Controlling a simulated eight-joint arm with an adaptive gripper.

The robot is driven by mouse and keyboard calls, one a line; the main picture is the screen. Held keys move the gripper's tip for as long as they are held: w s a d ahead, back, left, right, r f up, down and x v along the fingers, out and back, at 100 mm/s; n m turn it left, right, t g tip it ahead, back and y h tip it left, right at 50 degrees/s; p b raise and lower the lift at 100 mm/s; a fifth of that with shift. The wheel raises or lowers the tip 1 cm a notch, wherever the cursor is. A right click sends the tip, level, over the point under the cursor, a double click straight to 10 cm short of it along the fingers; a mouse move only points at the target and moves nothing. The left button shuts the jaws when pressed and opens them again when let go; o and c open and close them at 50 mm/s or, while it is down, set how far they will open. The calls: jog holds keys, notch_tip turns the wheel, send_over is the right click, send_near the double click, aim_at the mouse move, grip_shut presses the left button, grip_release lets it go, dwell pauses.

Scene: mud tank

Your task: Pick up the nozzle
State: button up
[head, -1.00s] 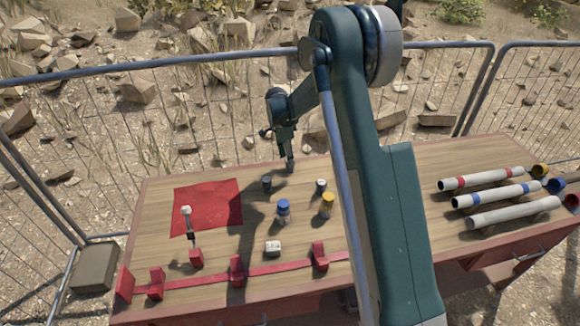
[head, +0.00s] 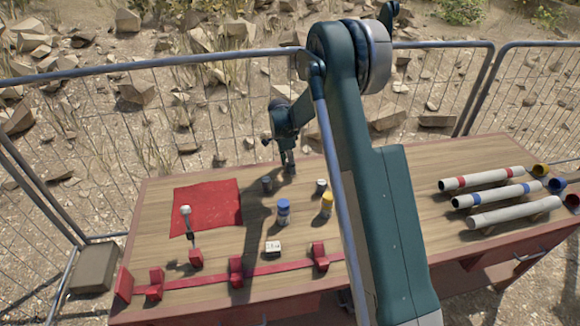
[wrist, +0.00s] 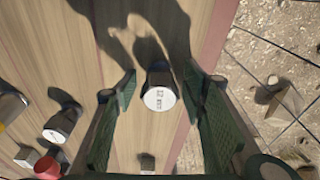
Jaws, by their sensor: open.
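A short dark cylinder with a pale, round, printed end (wrist: 160,98) sits between my fingers in the wrist view; it looks like the nozzle, though I cannot read the print well. My gripper (wrist: 159,80) is open, with one green ribbed finger on each side and gaps to the cylinder. In the head view my gripper (head: 289,172) points down over the far edge of the table. A small dark cylinder (head: 267,184) stands just left of it; I cannot tell whether it is the same piece.
Blue-capped (head: 283,211) and yellow-capped (head: 327,205) jars, a pale-topped cylinder (head: 321,187) and a small white block (head: 273,248) stand nearby. A red mat (head: 207,205) lies left; a red rack (head: 236,271) runs along the front. Pipes (head: 483,183) lie right. A fence (head: 200,110) stands behind.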

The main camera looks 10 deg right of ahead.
jog(key=c, duration=1)
jog(key=shift+r, duration=0.1)
jog(key=shift+r+p, duration=0.45)
jog(key=shift+r, duration=4.5)
